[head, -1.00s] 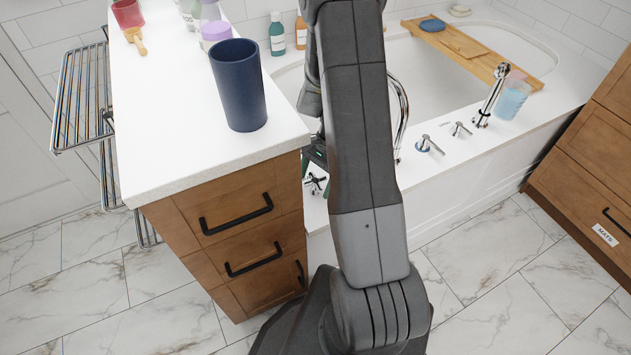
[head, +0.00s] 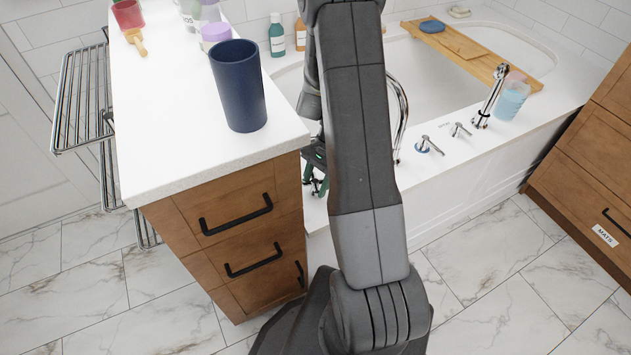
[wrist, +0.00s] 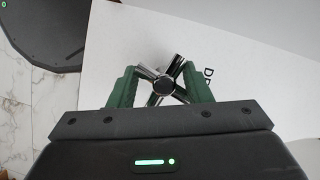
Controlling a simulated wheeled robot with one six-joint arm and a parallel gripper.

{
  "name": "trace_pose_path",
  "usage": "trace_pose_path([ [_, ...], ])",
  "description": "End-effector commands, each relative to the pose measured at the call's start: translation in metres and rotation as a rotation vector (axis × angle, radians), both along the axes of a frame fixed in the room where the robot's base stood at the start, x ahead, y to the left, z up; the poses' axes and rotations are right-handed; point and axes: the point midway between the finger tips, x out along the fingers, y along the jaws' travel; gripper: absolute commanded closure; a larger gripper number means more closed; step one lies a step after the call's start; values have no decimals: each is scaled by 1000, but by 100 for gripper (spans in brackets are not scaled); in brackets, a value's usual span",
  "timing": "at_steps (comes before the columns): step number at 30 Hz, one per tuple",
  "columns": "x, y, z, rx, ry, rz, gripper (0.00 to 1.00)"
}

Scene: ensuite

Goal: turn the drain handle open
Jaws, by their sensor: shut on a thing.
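The drain handle (wrist: 163,86) is a chrome cross handle on the white tub deck, seen from above in the wrist view. My gripper (wrist: 159,73) has its two green fingers on either side of the handle and is shut on it. Some spokes stick out past the fingers. Black letters starting with "D" are printed on the deck beside it, partly hidden by a finger. In the head view, my gripper (head: 317,174) and the handle show only partly between the cabinet and my arm.
A wooden cabinet with a white top (head: 165,130) stands close left of my gripper, with a dark blue cup (head: 238,88) near its edge. The tub (head: 440,75), its curved spout (head: 401,110) and two lever taps lie to the right.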

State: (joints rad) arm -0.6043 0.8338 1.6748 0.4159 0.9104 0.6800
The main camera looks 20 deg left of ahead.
Motion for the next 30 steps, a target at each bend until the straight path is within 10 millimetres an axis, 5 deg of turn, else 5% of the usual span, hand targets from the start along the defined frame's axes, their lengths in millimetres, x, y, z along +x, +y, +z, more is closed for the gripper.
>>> trace_pose_path([
  [26, 2, 3, 2, 6, -7, -1, 85],
  [27, 2, 3, 2, 5, -5, -2, 60],
  [30, 2, 2, 1, 5, -5, -2, 40],
])
